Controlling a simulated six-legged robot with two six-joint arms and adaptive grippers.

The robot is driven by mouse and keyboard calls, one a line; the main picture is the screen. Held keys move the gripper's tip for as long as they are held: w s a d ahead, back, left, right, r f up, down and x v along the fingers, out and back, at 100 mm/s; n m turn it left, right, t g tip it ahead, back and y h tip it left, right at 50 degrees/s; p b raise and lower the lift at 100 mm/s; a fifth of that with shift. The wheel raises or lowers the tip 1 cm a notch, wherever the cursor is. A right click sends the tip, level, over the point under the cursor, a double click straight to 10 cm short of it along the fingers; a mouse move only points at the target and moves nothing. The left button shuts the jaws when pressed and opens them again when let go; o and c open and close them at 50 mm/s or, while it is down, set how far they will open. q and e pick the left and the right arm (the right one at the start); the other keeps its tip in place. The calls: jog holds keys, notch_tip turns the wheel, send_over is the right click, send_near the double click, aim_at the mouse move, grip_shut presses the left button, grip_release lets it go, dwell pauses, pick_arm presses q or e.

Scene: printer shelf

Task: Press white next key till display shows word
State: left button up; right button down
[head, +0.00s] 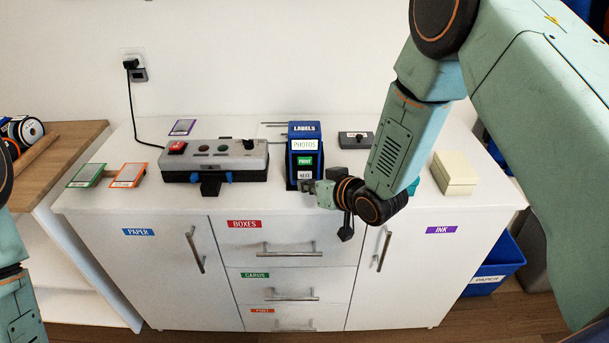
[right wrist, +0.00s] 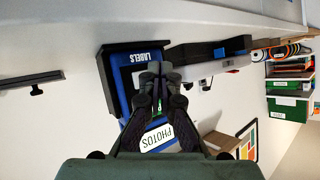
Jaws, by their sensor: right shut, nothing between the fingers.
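A blue label printer (head: 305,130) marked LABELS stands on the white cabinet top. Its display (head: 305,145) reads PHOTOS. Below it are a green PRINT key (head: 305,160) and a white NEXT key (head: 304,175). My right gripper (head: 314,187) is shut and empty, with its tips at the lower front of the printer, close to the white key; I cannot tell whether they touch it. In the right wrist view the shut fingers (right wrist: 158,72) cover part of the printer front (right wrist: 120,85), and PHOTOS (right wrist: 157,137) shows beside them. My left gripper is not in view.
A grey device (head: 215,155) with a red switch and knobs stands left of the printer. A dark box (head: 356,139) and a cream block (head: 455,172) lie to the right. Framed cards (head: 128,175) lie at the left. The cabinet front edge is close below my right gripper.

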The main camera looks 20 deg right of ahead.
jog(key=shift+w+d, duration=0.1)
jog(key=shift+w, duration=0.3)
jog(key=shift+w+d, duration=0.2)
jog(key=shift+w, duration=0.25)
dwell(1.2)
jog(key=shift+s, duration=0.1)
jog(key=shift+s+a+p, duration=0.25)
jog(key=shift+s+p, duration=0.05)
jog(key=shift+s, duration=0.45)
jog(key=shift+s+a+p, duration=0.25)
jog(key=shift+s+p, duration=0.05)
jog(key=shift+s, duration=0.4)
jog(key=shift+s+a+p, duration=0.25)
jog(key=shift+s, duration=0.6)
jog(key=shift+s+a+p, duration=0.2)
jog(key=shift+s, duration=0.65)
